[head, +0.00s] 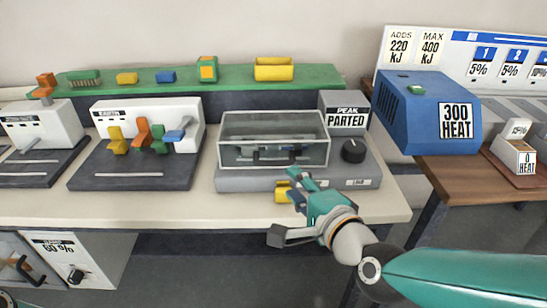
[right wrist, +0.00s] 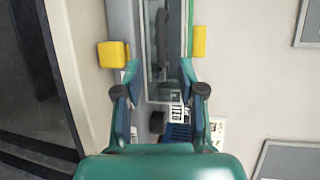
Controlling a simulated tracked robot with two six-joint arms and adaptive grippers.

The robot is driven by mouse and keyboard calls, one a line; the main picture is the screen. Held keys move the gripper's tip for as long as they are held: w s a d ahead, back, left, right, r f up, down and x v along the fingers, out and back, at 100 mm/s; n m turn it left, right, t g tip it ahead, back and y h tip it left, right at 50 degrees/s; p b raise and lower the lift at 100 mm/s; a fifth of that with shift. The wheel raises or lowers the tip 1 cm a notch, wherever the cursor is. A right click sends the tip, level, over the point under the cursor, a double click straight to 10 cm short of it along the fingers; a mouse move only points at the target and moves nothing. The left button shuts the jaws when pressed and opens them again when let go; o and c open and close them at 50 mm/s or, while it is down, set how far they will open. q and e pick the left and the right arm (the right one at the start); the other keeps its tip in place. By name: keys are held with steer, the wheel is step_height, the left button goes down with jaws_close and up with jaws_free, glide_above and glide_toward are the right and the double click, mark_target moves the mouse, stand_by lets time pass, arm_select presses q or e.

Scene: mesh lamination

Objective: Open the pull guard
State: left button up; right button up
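The pull guard (head: 250,156) is a clear, grey-edged box on a grey machine (head: 235,182) with a sign reading "PEAK PARTED" (head: 346,117). It stands over a dark recess and looks closed. A yellow block (head: 281,191), seemingly its handle, sticks out at the machine's front. It also shows in the right wrist view, left of the fingers (right wrist: 113,54). My right gripper (head: 297,187) is at the front edge, close beside the yellow block. Its fingers (right wrist: 159,72) are apart with nothing between them. Touch cannot be told.
A black knob (head: 353,150) is right of the guard. A lever panel (head: 150,112) stands to the left. Behind is a green shelf (head: 225,75) with small coloured pieces. A blue heat unit (head: 405,125) is on the right table. The bench front strip (head: 120,208) is clear.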

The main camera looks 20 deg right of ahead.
mark_target(274, 163)
steer(key=x, duration=1)
steer(key=shift+w, duration=0.3)
jaws_close()
